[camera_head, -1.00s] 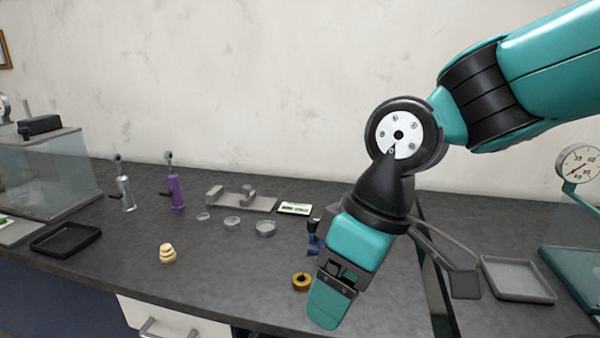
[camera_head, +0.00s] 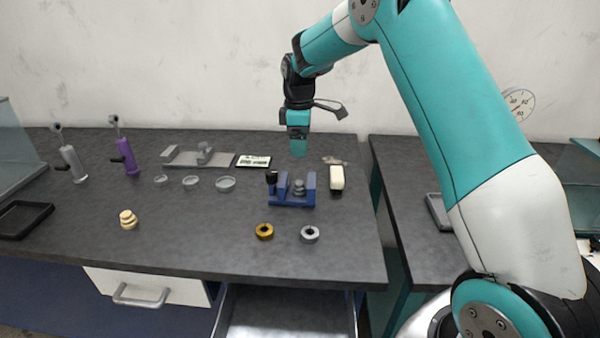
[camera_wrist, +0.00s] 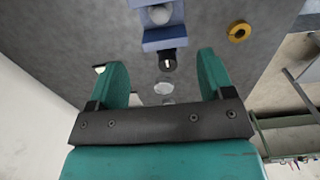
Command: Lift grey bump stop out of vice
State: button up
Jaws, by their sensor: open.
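The blue vice (camera_head: 283,202) stands on the dark bench. The grey bump stop (camera_head: 298,188) sits upright between its jaws, rounded and stepped. My gripper (camera_head: 298,149) hangs pointing down, above and slightly behind the vice, clear of it. In the wrist view my gripper (camera_wrist: 164,72) has its teal fingers wide apart with nothing between them. There the vice (camera_wrist: 165,39) is at the top edge, beyond the fingertips, with the grey bump stop (camera_wrist: 160,14) partly cut off.
A gold ring (camera_head: 264,232) and a silver ring (camera_head: 310,234) lie in front of the vice. A white block (camera_head: 336,180) stands to its right. A beige bump stop (camera_head: 128,219) and shallow glass dishes (camera_head: 191,182) are left. A drawer (camera_head: 285,310) is open below.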

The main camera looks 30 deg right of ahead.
aim_at(298, 181)
notch_tip(298, 181, down, 14)
jog(key=shift+r+p, duration=0.15)
jog(key=shift+p, duration=0.8)
jog(key=c, duration=1)
jog(key=shift+w+a, duration=0.1)
jog(key=shift+a, duration=0.1)
jog(key=shift+r, duration=0.1)
jog(key=shift+r+p, duration=2.35)
jog(key=shift+r, duration=1.15)
